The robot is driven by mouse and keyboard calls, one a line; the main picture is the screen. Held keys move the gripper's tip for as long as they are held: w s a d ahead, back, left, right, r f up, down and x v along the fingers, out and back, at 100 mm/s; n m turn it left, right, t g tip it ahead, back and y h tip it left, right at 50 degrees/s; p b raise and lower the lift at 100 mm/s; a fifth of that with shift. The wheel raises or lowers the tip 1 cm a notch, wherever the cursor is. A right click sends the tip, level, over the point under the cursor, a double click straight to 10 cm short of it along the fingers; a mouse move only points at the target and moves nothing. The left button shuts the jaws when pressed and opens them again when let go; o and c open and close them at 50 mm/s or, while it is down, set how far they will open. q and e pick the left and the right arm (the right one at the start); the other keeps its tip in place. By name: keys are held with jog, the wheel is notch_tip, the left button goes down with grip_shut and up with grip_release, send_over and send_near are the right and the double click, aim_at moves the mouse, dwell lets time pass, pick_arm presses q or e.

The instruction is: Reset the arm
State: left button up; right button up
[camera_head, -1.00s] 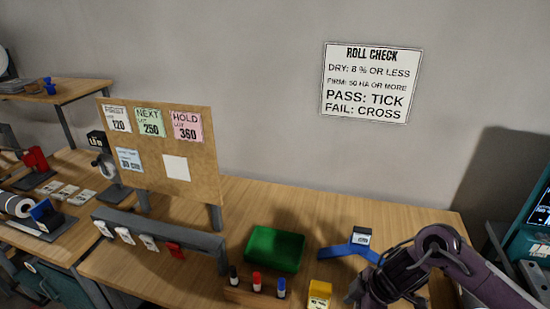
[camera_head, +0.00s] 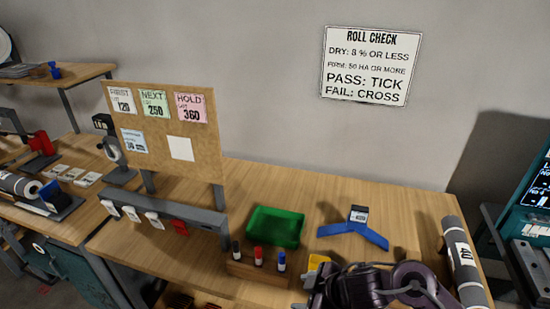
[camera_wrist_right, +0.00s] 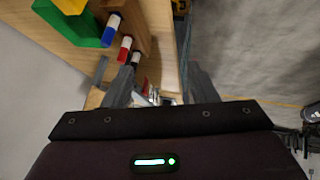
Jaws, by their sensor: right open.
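My right arm, dark purple, reaches in from the lower right in the head view and bends low over the bench's front edge. My right gripper (camera_head: 308,299) is at the bottom of that view, mostly hidden by its own wrist. In the right wrist view its two fingers (camera_wrist_right: 158,85) stand apart with nothing seen between them. The marker block (camera_head: 258,272), with black, red and blue markers, is just left of it. A yellow object (camera_head: 316,262) is partly hidden behind my arm. My left gripper is in neither view.
A green tray (camera_head: 275,228) and a blue stand with a small display (camera_head: 354,235) lie behind the arm. A grey roll labelled 40 (camera_head: 463,262) is at the right end of the bench. A grey rail with tags (camera_head: 165,225) and a pinboard (camera_head: 165,130) stand left.

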jog(key=s+d+m+g+h, duration=0.2)
jog(key=s+d+m+h, duration=0.4)
jog(key=s+d+m, duration=0.8)
notch_tip(320, 180, down, 33)
jog(key=s+a+n+g+b, duration=0.1)
jog(key=s+a+n+b, duration=0.1)
jog(key=b, duration=0.3)
pick_arm(q)
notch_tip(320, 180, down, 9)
jog(key=b, duration=0.3)
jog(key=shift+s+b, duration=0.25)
jog(key=shift+b, duration=0.15)
pick_arm(e)
jog(key=s+d+f, duration=0.2)
jog(key=s+f, duration=0.8)
jog(key=f, duration=0.1)
jog(key=s+d+f+g, duration=0.1)
jog(key=s+d+f, duration=0.1)
jog(key=s+f, duration=0.7)
notch_tip(320, 180, down, 4)
jog(key=shift+s+r, duration=0.25)
jog(key=shift+s, duration=0.15)
